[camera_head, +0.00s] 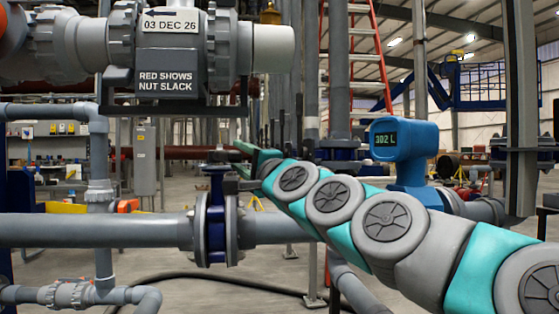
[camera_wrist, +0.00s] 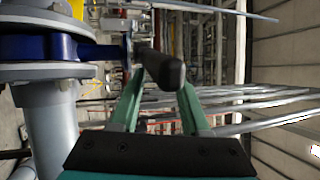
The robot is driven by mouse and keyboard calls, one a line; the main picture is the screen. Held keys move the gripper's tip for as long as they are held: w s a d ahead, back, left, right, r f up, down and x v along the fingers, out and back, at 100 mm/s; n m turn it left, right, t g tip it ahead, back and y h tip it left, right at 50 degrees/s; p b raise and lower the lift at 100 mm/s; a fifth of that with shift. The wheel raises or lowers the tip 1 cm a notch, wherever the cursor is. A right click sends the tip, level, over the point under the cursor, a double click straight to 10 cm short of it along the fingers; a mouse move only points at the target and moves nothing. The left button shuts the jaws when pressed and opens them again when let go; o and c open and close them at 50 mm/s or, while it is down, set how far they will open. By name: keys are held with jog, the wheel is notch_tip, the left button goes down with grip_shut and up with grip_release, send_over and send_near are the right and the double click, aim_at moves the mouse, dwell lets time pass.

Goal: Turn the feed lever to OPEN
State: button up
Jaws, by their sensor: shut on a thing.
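The feed lever (camera_wrist: 168,70) shows in the wrist view as a dark, round-ended handle between the two green fingers of my gripper (camera_wrist: 162,82). My gripper is shut on it near its free end. The lever's other end runs toward a blue valve body (camera_wrist: 88,47) clamped between grey flanges. In the head view the blue valve (camera_head: 216,228) sits in the grey horizontal pipe, and my gripper (camera_head: 246,168) is just right of its top. My arm and fingers hide much of the lever there. I cannot read any OPEN mark.
A grey pipe (camera_head: 95,231) crosses the head view at valve height. A blue meter reading "302 L" (camera_head: 400,150) stands right of the valve behind my arm. A large grey fitting with a "RED SHOWS NUT SLACK" plate (camera_head: 168,78) hangs at upper left. A black hose (camera_head: 215,284) lies on the floor.

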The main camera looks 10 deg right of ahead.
jog(key=shift+w+d+r+b, duration=0.15)
jog(key=shift+w+d+b, duration=0.05)
jog(key=shift+d, duration=0.45)
jog(key=shift+w+d+r+b, duration=0.1)
jog(key=shift+w+d+b, duration=0.1)
jog(key=shift+d, duration=0.4)
jog(key=shift+c, duration=0.6)
jog(key=shift+o, duration=0.5)
jog(key=shift+w+d, duration=0.25)
jog(key=shift+d, duration=0.2)
jog(key=shift+w+d+b, duration=0.15)
jog(key=shift+d+b, duration=0.2)
grip_shut()
jog(key=w+d+p, duration=0.1)
jog(key=w+d, duration=0.2)
jog(key=w, duration=0.4)
jog(key=w+d+p, duration=0.1)
jog(key=w+d, duration=0.2)
jog(key=w, duration=0.5)
jog(key=shift+d+f, duration=0.15)
jog(key=shift+d, duration=0.1)
